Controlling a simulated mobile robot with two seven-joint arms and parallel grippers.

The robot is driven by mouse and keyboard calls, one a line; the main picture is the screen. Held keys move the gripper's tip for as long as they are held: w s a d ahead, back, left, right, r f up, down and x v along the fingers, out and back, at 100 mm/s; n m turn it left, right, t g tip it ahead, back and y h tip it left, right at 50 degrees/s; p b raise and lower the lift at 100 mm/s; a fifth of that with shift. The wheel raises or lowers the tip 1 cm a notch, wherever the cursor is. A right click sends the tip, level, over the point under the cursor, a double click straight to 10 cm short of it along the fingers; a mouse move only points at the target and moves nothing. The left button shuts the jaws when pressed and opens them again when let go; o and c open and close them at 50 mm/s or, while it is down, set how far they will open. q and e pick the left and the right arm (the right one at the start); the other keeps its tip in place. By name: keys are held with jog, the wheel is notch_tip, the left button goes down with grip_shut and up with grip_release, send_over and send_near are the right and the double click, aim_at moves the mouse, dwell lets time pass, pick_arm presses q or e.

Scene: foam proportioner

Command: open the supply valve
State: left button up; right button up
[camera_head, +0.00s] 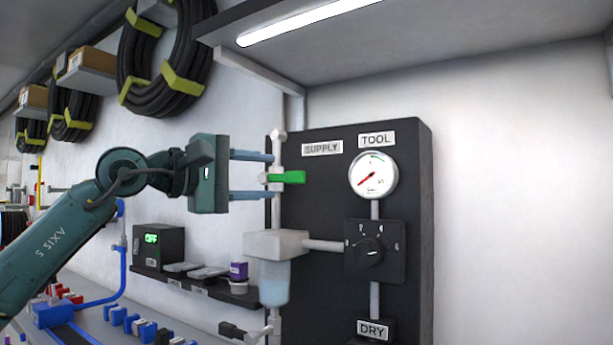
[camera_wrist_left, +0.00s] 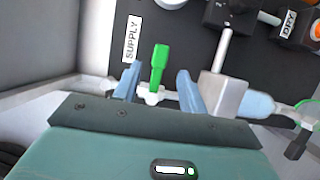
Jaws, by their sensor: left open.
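The supply valve has a green lever handle (camera_head: 286,177) that points right, across the vertical white pipe, below the SUPPLY label (camera_head: 322,148). My left gripper (camera_head: 268,175) is open, with one blue finger above the handle's height and one below it. In the left wrist view the green handle (camera_wrist_left: 158,64) stands between the two open fingers (camera_wrist_left: 158,88), with a gap on each side. The SUPPLY label (camera_wrist_left: 132,38) shows beside it. My right gripper is in neither view.
The dark panel carries a TOOL gauge (camera_head: 373,175), a black knob (camera_head: 368,251) and a DRY label (camera_head: 373,330). A filter with a clear bowl (camera_head: 274,282) hangs just below the valve. A shelf (camera_head: 212,289) with small items and an OFF display box (camera_head: 158,246) lie left.

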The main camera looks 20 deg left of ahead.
aim_at(291, 177)
pick_arm(q)
jog(key=p+x, duration=0.1)
jog(key=x, duration=0.7)
jog(key=shift+w+d, duration=0.25)
jog(key=shift+w, duration=0.1)
jog(key=shift+c, duration=0.5)
grip_shut()
